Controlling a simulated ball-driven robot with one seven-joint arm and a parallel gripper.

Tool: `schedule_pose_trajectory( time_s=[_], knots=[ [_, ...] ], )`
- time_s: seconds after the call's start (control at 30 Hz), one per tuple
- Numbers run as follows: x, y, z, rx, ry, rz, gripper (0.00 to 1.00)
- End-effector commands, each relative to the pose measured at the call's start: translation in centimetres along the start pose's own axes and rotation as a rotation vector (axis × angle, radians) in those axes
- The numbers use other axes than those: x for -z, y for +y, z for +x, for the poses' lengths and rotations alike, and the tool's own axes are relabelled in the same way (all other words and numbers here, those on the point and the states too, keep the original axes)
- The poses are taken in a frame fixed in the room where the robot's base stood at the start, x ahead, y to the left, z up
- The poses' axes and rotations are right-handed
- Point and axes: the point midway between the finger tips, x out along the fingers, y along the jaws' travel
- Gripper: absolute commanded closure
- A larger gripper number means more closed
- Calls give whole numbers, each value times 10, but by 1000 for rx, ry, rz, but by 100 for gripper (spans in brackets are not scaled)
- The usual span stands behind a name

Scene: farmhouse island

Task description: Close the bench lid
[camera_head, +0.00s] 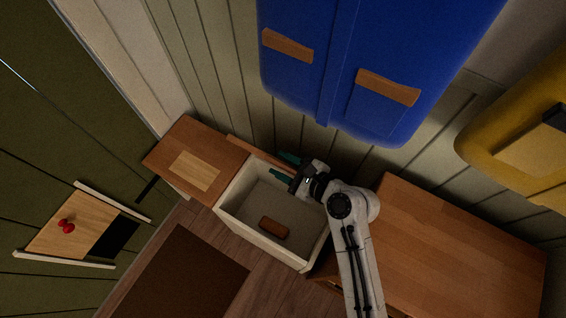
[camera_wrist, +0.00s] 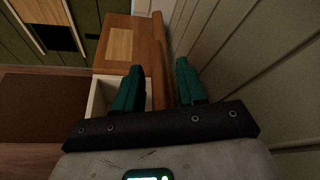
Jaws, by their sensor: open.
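The bench's open compartment (camera_head: 233,215) is a pale-walled box in the middle of the head view, with its grey floor showing. The lid (camera_head: 245,146) stands raised along the back, seen nearly edge-on as a thin wooden strip near the wall; part of it is hidden by my gripper. In the wrist view the lid's edge (camera_wrist: 158,60) runs up between my two green fingers. My gripper (camera_head: 284,167) is open at the back rim of the compartment, its fingers one on each side of the lid's line; it also shows in the wrist view (camera_wrist: 158,68). Contact cannot be told.
A brown block (camera_head: 273,228) lies inside the compartment. Wooden bench top sections flank it at left (camera_head: 162,152) and right (camera_head: 450,240). A dark mat (camera_head: 185,275) lies on the floor.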

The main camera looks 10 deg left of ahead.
Motion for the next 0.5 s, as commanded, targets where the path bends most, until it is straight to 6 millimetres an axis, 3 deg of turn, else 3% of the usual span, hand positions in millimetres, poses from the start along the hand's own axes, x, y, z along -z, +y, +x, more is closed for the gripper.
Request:
schedule_pose_trajectory(
  time_s=[0.5],
  knots=[
    [0, 0, -88, 2, 2, 1, 60]
  ],
)
